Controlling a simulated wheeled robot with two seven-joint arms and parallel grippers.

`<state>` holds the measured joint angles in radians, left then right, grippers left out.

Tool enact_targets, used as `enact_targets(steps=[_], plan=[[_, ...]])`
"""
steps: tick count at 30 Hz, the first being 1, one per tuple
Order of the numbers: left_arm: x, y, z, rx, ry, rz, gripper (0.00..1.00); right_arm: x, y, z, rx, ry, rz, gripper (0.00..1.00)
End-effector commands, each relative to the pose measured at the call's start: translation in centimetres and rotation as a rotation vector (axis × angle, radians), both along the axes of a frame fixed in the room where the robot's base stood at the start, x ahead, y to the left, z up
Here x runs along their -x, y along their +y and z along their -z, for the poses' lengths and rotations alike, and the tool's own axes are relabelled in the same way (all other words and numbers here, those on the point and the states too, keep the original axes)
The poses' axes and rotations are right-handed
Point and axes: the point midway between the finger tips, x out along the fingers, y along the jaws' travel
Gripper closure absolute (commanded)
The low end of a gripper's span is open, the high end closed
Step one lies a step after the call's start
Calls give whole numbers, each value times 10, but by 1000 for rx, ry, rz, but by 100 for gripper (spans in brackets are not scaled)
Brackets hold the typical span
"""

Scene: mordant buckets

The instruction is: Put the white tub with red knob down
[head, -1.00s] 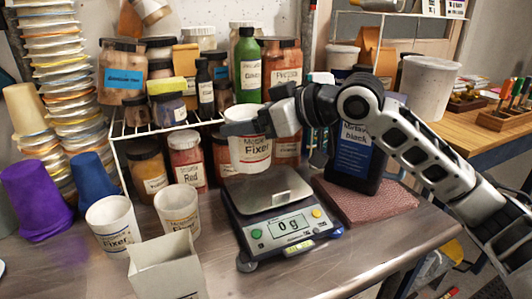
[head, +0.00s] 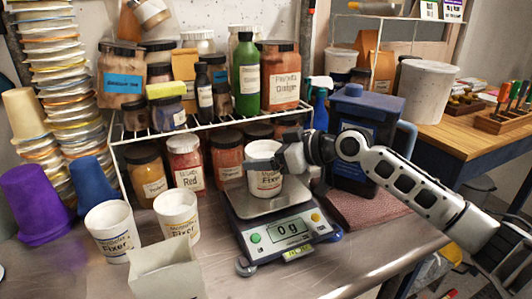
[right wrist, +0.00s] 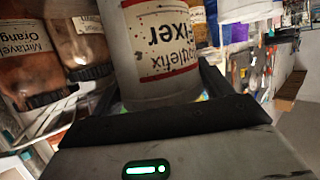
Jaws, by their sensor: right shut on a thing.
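A white tub (head: 265,182) with a "Fixer" label and red bands is in my right gripper (head: 282,160), upright, over the scale's metal pan (head: 270,204). No red knob shows on it. The scale (head: 290,232) reads 0 g. I cannot tell whether the tub's base touches the pan. In the right wrist view the tub (right wrist: 158,90) is upside down in the picture, close against the dark gripper edge (right wrist: 160,122); the fingertips are hidden. My left gripper is not in view.
Two more white Fixer cups (head: 112,232) and an open white box (head: 166,268) stand left of the scale. A wire rack (head: 200,127) with several jars is behind. A dark blue jug (head: 352,150) and a red mat (head: 365,208) are at right.

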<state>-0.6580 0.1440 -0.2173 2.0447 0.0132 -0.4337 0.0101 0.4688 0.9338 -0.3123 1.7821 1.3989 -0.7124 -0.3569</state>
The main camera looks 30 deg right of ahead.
Motion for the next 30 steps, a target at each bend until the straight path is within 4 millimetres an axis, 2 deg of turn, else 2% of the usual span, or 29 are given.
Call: enact_targets(steps=[4,5,7,17,20,25,30], plan=[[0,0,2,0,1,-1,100,0,0,1,0,-2,0,51],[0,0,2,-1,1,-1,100,0,0,2,0,0,0,18],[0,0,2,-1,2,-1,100,0,0,2,1,1,0,0],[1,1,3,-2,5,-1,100,3,-3,0,2,2,2,0],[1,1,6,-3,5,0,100,13,-11,-3,4,2,2,0],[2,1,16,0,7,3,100,41,-31,-12,7,5,3,0],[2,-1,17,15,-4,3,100,65,-47,-23,5,6,3,0]])
